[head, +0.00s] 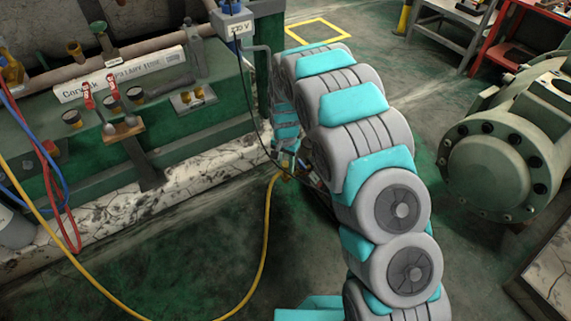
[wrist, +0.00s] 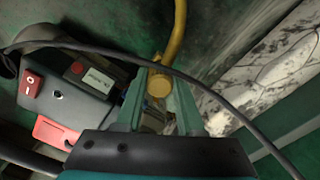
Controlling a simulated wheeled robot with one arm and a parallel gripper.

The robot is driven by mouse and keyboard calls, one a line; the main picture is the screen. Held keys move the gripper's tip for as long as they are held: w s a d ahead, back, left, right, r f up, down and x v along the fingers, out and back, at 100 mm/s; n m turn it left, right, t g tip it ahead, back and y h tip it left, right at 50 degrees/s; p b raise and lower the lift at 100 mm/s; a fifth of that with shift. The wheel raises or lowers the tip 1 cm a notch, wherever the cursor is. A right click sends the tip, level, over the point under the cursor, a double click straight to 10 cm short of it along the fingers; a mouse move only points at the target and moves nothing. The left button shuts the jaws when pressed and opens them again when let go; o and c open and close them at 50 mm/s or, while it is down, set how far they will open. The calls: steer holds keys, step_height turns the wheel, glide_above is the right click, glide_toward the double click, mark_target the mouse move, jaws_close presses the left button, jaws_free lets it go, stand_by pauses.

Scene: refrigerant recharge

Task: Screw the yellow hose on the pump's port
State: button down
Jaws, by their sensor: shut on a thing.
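The yellow hose (head: 266,235) loops over the floor from the left and rises to my gripper (head: 287,160), which is low beside the green bench. In the wrist view my gripper (wrist: 160,88) is shut on the yellow hose's round end fitting (wrist: 158,86), and the hose (wrist: 179,35) runs away from it toward the top. The pump (wrist: 65,90), dark with a red rocker switch and a grey label, is just left of the fingers. In the head view my arm mostly hides it. The pump's port is not clearly visible, so I cannot tell whether the fitting touches it.
A black cable (wrist: 225,98) crosses the wrist view close to the fingers. The green bench (head: 200,125) with pipes and valves stands at left, with red and blue hoses (head: 62,195) hanging there. A large green flanged machine (head: 500,165) stands at right. Floor in front is open.

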steer(key=shift+m, duration=1.8)
steer(key=shift+p, duration=0.3)
steer(key=shift+m, duration=0.7)
steer(key=shift+f+m, duration=0.1)
steer(key=shift+m, duration=1)
steer(key=m, duration=0.3)
steer(key=shift+c, duration=2.2)
jaws_free()
